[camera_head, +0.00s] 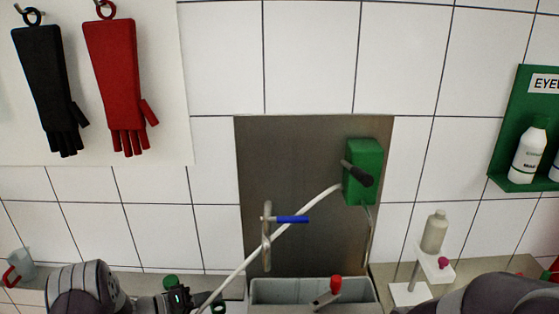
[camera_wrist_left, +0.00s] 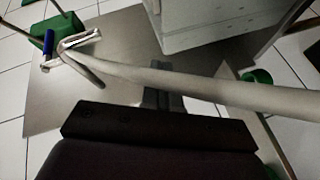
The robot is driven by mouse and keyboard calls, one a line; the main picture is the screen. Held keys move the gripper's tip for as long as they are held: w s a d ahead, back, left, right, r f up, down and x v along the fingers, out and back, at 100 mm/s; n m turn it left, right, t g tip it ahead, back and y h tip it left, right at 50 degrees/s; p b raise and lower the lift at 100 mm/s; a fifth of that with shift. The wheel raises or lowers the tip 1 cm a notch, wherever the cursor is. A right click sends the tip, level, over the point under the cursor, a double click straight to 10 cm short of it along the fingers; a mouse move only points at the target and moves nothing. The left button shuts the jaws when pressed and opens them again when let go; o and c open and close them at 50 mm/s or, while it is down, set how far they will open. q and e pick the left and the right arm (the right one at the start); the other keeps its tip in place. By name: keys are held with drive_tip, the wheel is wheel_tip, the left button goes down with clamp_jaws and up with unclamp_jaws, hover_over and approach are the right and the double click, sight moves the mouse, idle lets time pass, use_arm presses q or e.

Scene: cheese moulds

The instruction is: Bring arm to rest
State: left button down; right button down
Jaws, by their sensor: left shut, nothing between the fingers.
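My left arm comes in at the lower left of the head view, cut off by the bottom edge. Its dark gripper (camera_head: 212,300) is low in front of the counter, left of the grey basin (camera_head: 262,292). In the left wrist view the fingers (camera_wrist_left: 163,98) are together with nothing between them. A pale hose (camera_head: 288,229) slants down from the green wall box (camera_head: 363,170) to beside the gripper. The hose (camera_wrist_left: 200,84) crosses the wrist view close by the fingertips; I cannot tell whether they touch. A link of my right arm shows at lower right; its gripper is out of view.
A tap with a blue lever (camera_head: 291,219) stands behind the basin, and a red-handled item (camera_head: 335,285) is at the basin. A bottle (camera_head: 434,231) stands on a small white stand at right. Black (camera_head: 43,80) and red (camera_head: 113,75) gloves hang at upper left.

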use_arm(q)
drive_tip(key=s+a+f+y, duration=0.2)
drive_tip(key=a+y, duration=0.4)
drive_tip(key=s+a+f+y, duration=0.1)
drive_tip(key=a+f+y, duration=0.2)
drive_tip(key=a+y, duration=0.25)
drive_tip(key=s+d+r+g+y, duration=0.1)
drive_tip(key=s+d+r+g, duration=0.2)
drive_tip(key=s, duration=0.8)
drive_tip(key=s+d+r+m+g+y, duration=0.1)
drive_tip(key=s+d+r+g, duration=0.2)
drive_tip(key=s+d+r, duration=0.4)
drive_tip(key=s+r, duration=0.1)
drive_tip(key=s, duration=0.2)
drive_tip(key=shift+s+d+r, duration=0.15)
drive_tip(key=shift+s+r, duration=0.25)
